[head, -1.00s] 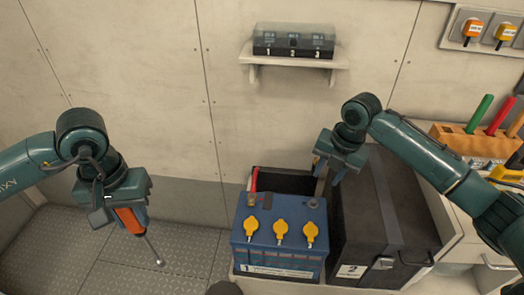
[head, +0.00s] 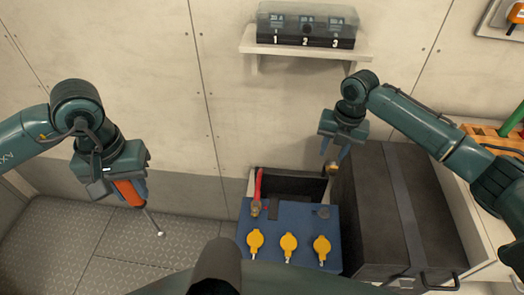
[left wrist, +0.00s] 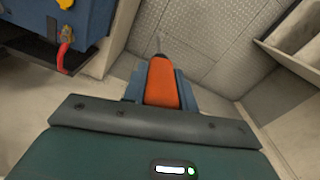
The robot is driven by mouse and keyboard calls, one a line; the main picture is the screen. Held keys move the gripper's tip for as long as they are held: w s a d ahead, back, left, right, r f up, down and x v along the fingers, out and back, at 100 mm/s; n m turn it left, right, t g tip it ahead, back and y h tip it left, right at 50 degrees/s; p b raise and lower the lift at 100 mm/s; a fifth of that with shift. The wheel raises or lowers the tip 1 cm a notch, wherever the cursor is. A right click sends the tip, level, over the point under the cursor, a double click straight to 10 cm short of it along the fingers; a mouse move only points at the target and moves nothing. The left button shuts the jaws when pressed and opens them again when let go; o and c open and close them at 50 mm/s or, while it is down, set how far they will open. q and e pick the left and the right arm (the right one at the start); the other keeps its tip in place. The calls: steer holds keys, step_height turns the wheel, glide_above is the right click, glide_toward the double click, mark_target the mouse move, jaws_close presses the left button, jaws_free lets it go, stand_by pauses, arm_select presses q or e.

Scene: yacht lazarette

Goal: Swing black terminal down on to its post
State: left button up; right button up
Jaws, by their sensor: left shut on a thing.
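The blue battery (head: 289,220) sits low in the middle of the head view, with three yellow caps along its front. A grey round post (head: 323,212) shows at its back right corner, bare. A brass-coloured terminal end (head: 332,169) shows just above the battery's back right, at the fingertips of my right gripper (head: 335,158). Whether the fingers close on it is unclear. My left gripper (head: 127,190) is shut on an orange-handled tool (head: 130,192), held off to the left, its metal shaft pointing down. The tool also shows in the left wrist view (left wrist: 161,84).
A red cable with a terminal (head: 257,205) stands at the battery's back left. A black lidded box (head: 375,230) stands close on the right. A shelf (head: 300,45) with a numbered unit (head: 305,25) hangs above. Floor plates (head: 70,240) at the left are clear.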

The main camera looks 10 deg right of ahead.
steer(key=f, duration=0.4)
steer(key=shift+w+a+f, duration=0.1)
steer(key=shift+a+f, duration=0.1)
steer(key=shift+f, duration=0.2)
jaws_close()
